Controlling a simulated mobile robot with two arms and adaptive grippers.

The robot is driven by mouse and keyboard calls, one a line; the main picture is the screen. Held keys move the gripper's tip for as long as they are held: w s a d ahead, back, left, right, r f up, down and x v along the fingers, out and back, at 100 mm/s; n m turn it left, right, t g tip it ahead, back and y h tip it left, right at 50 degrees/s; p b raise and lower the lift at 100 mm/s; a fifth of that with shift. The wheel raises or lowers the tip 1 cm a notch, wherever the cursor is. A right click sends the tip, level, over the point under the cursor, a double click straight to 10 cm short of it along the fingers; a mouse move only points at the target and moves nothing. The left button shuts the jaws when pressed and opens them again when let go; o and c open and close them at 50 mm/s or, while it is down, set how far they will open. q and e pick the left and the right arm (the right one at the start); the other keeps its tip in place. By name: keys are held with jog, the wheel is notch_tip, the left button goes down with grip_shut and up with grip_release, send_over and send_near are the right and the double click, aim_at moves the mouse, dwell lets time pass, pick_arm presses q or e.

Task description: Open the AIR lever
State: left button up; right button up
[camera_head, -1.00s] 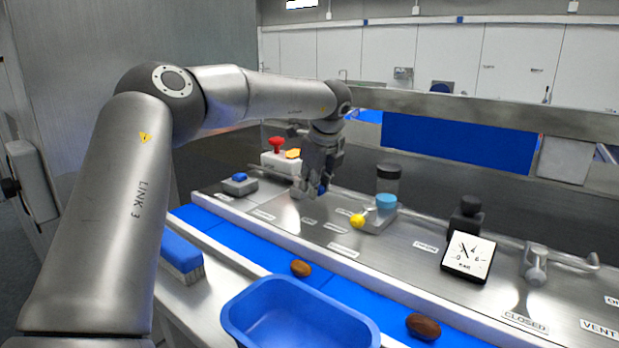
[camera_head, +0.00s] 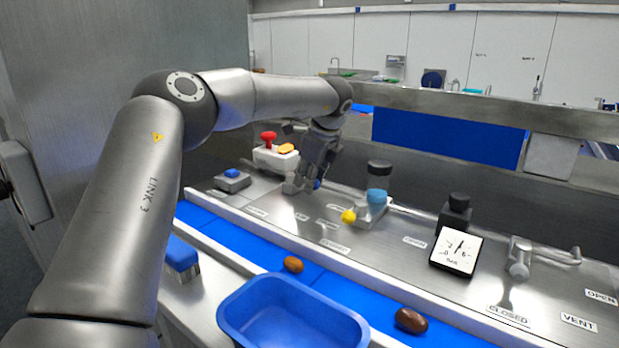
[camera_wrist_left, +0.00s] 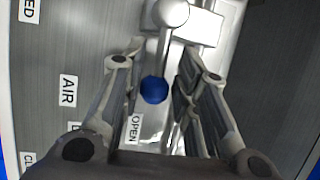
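The AIR lever shows in the left wrist view as a pale arm with a round blue knob (camera_wrist_left: 154,89). The knob lies beside the OPEN label (camera_wrist_left: 135,129), and the AIR label (camera_wrist_left: 68,90) is further left. My left gripper (camera_wrist_left: 165,68) is open, with one finger on each side of the lever and gaps visible beside the knob. In the head view my left gripper (camera_head: 304,184) is low over the panel, and the blue knob (camera_head: 317,184) peeks out at its right. My right gripper is not in view.
A yellow-knobbed lever (camera_head: 348,216) and a gauge (camera_head: 456,251) stand to the right, with the VENT lever (camera_head: 520,268) beyond. A red-button box (camera_head: 270,155) is behind the gripper. In front, a blue belt (camera_head: 345,294) carries dates, beside a blue bin (camera_head: 235,312).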

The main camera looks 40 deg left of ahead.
pick_arm(q)
jog(key=shift+o, duration=0.9)
jog(key=v, duration=1.1)
jog(key=shift+d+r, duration=0.2)
jog(key=shift+r, duration=0.15)
jog(key=shift+s, duration=0.1)
